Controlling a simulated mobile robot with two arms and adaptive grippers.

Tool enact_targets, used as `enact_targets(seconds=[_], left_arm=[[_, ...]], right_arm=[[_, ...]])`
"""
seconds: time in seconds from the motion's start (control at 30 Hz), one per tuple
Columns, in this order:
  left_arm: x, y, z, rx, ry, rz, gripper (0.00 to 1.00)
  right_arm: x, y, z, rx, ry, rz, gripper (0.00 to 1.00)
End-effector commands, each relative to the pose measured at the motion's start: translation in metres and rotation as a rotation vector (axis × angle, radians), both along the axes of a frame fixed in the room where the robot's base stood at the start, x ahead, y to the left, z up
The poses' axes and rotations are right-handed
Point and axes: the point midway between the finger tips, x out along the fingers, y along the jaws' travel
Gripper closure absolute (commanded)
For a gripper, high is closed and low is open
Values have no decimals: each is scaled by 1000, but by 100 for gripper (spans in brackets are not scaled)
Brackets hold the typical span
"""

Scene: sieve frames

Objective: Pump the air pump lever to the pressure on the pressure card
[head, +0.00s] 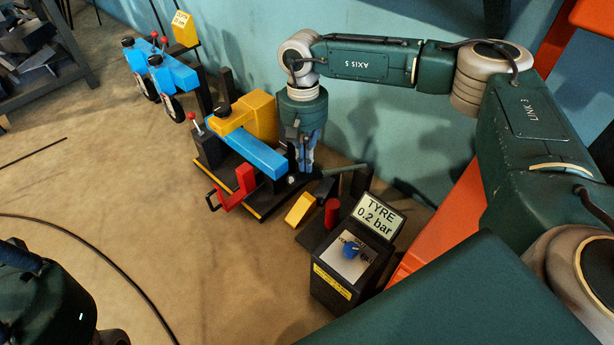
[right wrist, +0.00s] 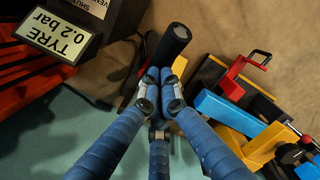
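The pump lever is a dark bar (head: 341,171) with a black grip, beside the black pump box (head: 325,287). The grip (right wrist: 174,41) sticks out past my fingertips in the right wrist view. My right gripper (head: 305,163) points down at the lever with its blue fingers drawn together at the grip; I cannot tell whether the grip is between them. The sign on the box (head: 378,214) reads "TYRE 0.2 bar", also in the right wrist view (right wrist: 58,42). My left gripper is not seen.
A blue and yellow rig (head: 250,150) with a red handle (head: 232,190) stands left of the lever. Another blue rig (head: 165,75) is farther back, with a small yellow sign (head: 184,28) too small to read. A cable lies on the open floor at left.

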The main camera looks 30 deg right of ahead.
Motion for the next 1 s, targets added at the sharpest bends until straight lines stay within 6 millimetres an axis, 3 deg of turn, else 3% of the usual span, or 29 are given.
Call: enact_targets(seconds=[0.33, 0.7, 1.0], left_arm=[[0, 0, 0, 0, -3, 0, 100], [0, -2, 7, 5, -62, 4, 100], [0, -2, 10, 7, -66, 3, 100]], right_arm=[[-2, -2, -6, -5, 7, 0, 100], [-3, -2, -46, -6, 9, -1, 100], [-4, -4, -49, -10, 12, -2, 100]])
